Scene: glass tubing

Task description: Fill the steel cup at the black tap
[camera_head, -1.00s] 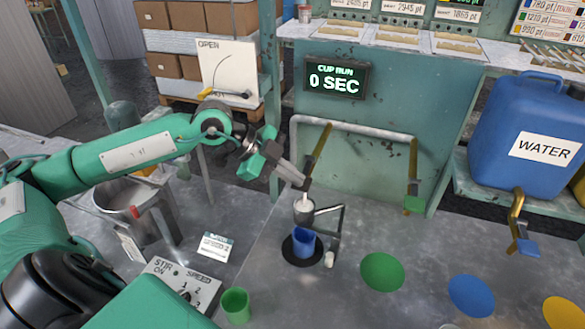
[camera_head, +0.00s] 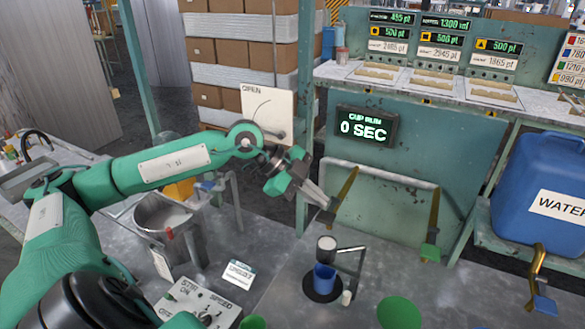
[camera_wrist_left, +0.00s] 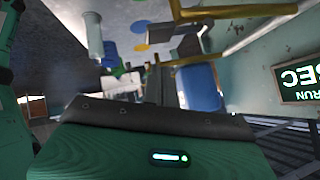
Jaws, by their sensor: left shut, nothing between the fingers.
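The steel cup (camera_head: 327,243) sits upright in a stand, above a blue cup (camera_head: 324,278) on a black disc. Its round top looks pale, and no stream shows above it. The black tap (camera_head: 346,188) is the left brass tap on the pipe, with a dark lower end above the steel cup. My left gripper (camera_head: 327,206) is shut and empty, its fingertips at the tap's lower end; I cannot tell whether they touch it. My right gripper is not in view.
A green-handled tap (camera_head: 432,252) hangs to the right. A blue water container (camera_head: 545,180) stands on the right shelf. A metal pot (camera_head: 170,222) and a speed control box (camera_head: 203,303) are at the left. A display (camera_head: 366,126) reads 0 SEC.

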